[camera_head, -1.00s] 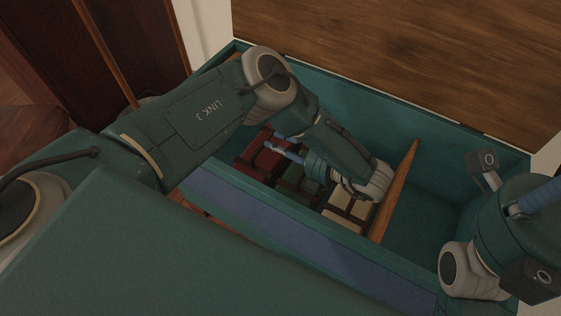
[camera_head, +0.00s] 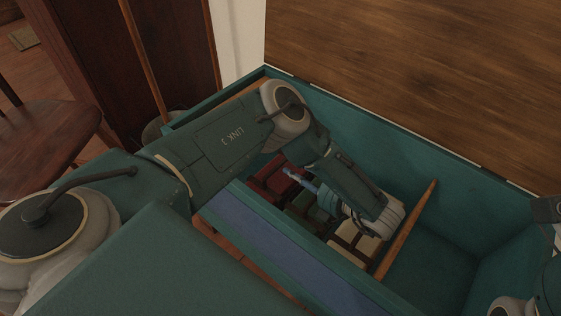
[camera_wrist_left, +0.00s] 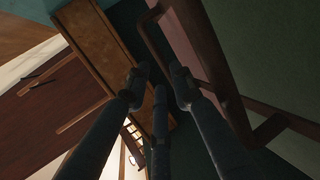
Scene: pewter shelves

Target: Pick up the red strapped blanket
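The red strapped blanket (camera_head: 268,184) lies folded in the left part of the open teal chest, partly hidden by my left arm. My left arm reaches over the chest's front wall, and my left gripper (camera_head: 298,179) is low inside, its fingers at the red blanket's right side. In the left wrist view the fingers of my left gripper (camera_wrist_left: 155,84) stand apart with nothing between them. A dull reddish surface with brown straps (camera_wrist_left: 188,40) shows just beyond them; contact cannot be told. My right gripper is not visible; only parts of my right arm show at the right edge.
A green strapped bundle (camera_head: 301,207) and a cream strapped bundle (camera_head: 356,244) lie to the right of the red one. A wooden divider (camera_head: 408,228) closes off an empty right compartment. The chest's front wall (camera_head: 290,250) and raised wooden lid (camera_head: 420,80) border the space.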

